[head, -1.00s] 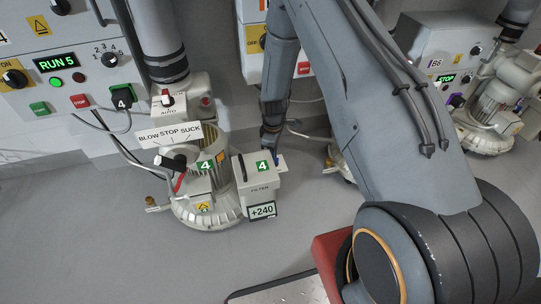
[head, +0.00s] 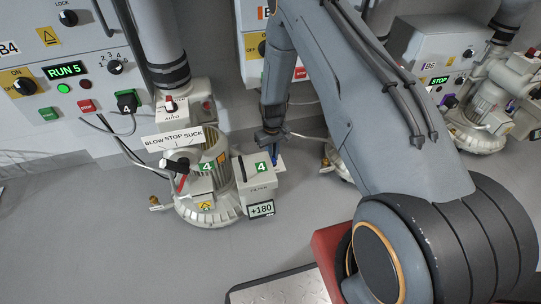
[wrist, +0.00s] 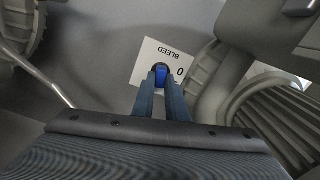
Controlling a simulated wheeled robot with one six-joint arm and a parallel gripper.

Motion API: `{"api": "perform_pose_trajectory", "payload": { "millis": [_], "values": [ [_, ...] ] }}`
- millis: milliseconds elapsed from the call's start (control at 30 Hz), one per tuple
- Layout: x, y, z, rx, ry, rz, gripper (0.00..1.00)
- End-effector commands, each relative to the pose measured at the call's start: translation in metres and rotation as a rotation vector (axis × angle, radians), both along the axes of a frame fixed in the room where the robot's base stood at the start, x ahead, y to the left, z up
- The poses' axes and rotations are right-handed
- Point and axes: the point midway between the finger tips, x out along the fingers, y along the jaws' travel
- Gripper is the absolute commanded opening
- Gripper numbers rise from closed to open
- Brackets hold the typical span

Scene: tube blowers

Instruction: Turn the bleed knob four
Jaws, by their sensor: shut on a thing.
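The blue bleed knob (wrist: 161,74) sits on a white plate (wrist: 150,52) marked BLEED in the wrist view, with a 0 partly visible. My gripper (wrist: 161,84) is shut on the knob, one finger on each side. In the head view my gripper (head: 273,153) reaches down behind the filter box of blower four (head: 212,212), and the knob is mostly hidden there. The filter box (head: 256,180) carries a green 4 label, and its display (head: 261,209) reads +180.
A BLOW STOP SUCK sign (head: 174,140) and a black-ended lever (head: 176,165) stand on blower four. The control panel (head: 67,70) behind reads RUN 5. Another blower (head: 482,115) stands at the right, its panel reading STOP.

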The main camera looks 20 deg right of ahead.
Motion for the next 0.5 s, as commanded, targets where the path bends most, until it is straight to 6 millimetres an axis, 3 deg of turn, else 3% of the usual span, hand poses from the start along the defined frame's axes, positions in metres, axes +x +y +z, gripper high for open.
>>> {"api": "perform_pose_trajectory", "payload": {
  "millis": [500],
  "values": [
    [-0.0031, -0.0028, -0.0015, -0.001, 0.007, -0.055, 0.00]
  ]
}}
